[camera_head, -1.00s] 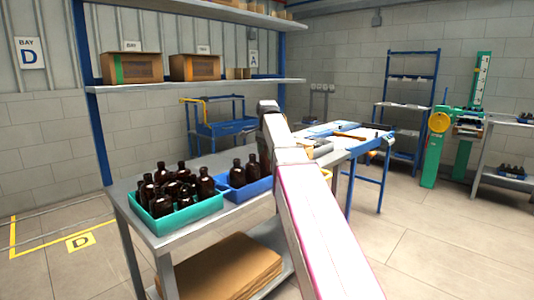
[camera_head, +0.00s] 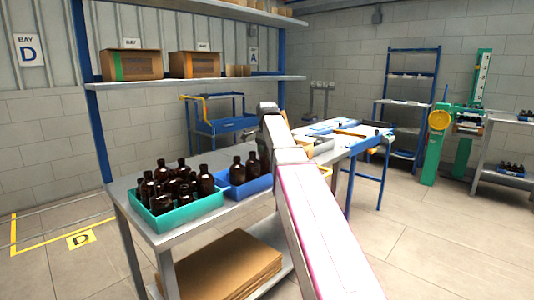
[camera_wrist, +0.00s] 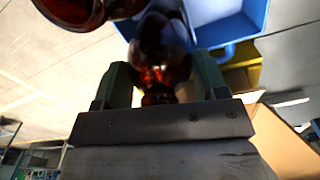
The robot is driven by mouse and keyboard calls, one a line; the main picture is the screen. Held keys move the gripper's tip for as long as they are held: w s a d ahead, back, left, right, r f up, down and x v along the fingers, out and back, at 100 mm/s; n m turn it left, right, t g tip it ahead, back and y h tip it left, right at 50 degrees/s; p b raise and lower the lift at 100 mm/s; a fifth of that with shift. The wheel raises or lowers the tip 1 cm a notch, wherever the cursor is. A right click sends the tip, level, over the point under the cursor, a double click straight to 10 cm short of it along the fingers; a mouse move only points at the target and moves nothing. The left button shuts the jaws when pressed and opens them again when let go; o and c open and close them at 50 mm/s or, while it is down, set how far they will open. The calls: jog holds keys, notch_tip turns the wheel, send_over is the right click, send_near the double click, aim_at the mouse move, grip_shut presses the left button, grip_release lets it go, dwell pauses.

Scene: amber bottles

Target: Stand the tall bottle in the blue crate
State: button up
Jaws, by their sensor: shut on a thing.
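In the wrist view my gripper (camera_wrist: 162,72) is shut on an amber bottle (camera_wrist: 160,48), which shows glossy brown between the two green fingers. Its far end is out of clear view, and I cannot tell its height or tilt. The blue crate (camera_wrist: 250,22) shows just beyond the held bottle. In the head view the blue crate (camera_head: 250,188) stands on the table with dark bottles (camera_head: 237,172) upright in or at it. My arm covers the crate's right side there and hides my fingers.
A teal crate (camera_head: 192,211) full of dark bottles stands left of the blue crate, close by. Another amber bottle (camera_wrist: 80,8) is near my left finger in the wrist view. Flat cardboard (camera_head: 225,265) lies on the lower shelf.

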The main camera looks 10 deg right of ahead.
jog(key=shift+f, duration=0.55)
jog(key=o, duration=1.4)
jog(key=shift+c, duration=0.2)
notch_tip(320, 180, up, 11)
jog(key=shift+f, duration=0.1)
jog(key=shift+s, duration=0.15)
